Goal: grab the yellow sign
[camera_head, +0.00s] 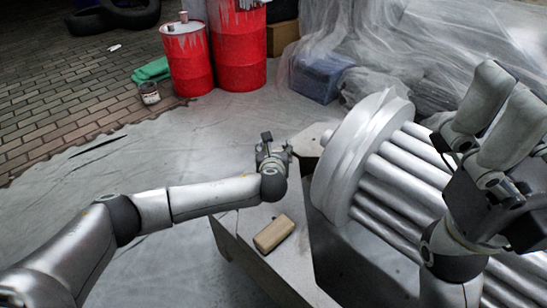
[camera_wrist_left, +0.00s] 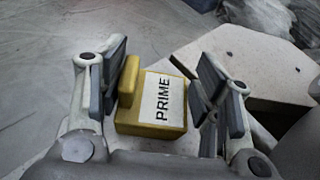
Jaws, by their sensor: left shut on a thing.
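The yellow sign (camera_wrist_left: 150,118) is a small yellow block with a white label reading "PRIME", seen in the left wrist view. It sits between the two fingers of my left gripper (camera_wrist_left: 160,88), which is shut on it. In the head view my left gripper (camera_head: 272,145) is at the far end of the grey bench, and the sign cannot be made out there. My right gripper (camera_head: 498,118) is raised at the right, close to the camera. Its fingers show side by side, and I cannot tell whether they are open.
A tan block (camera_head: 274,233) lies on the grey bench (camera_head: 240,228). Two red barrels (camera_head: 190,62), a paint can (camera_head: 149,93) and a blue crate (camera_head: 318,78) are farther back.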

